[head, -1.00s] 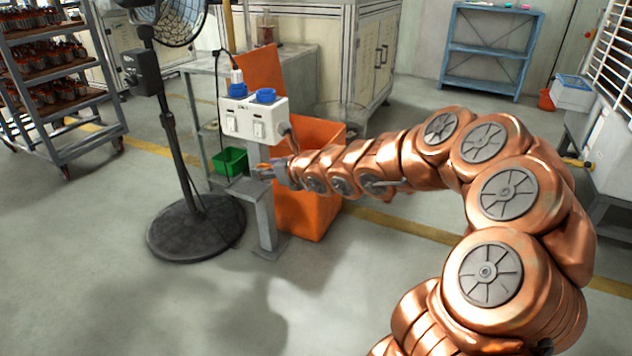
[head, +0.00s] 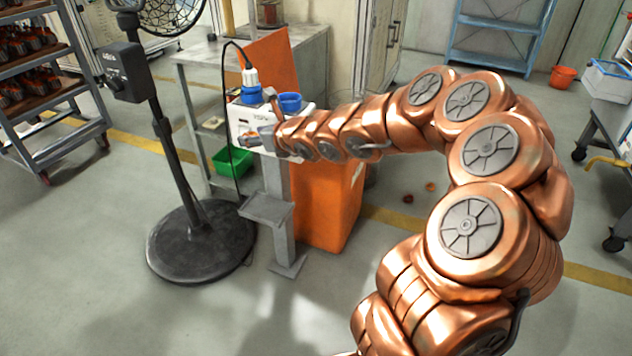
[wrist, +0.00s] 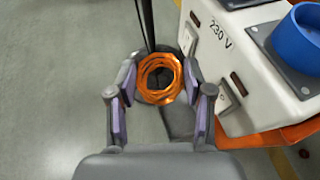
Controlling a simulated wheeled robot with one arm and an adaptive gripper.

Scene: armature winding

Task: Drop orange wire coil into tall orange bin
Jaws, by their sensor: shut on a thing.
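My gripper (head: 252,138) is in front of the white socket box in the head view. In the wrist view my gripper (wrist: 160,80) is shut on the orange wire coil (wrist: 160,62), a loose ring between its fingertips. The coil cannot be made out clearly in the head view. The tall orange bin (head: 328,205) stands on the floor behind and to the right of the box's post, partly hidden by my arm. An orange part (wrist: 262,138) shows under the box at the lower right of the wrist view. The coil is left of the box there, not over that orange part.
The white socket box (head: 310,110) with blue sockets stands on a grey post (head: 277,215), very close to my gripper. A black cable hangs beside it. A fan stand (head: 195,240) is at left, a green bin (head: 233,162) behind. The front floor is clear.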

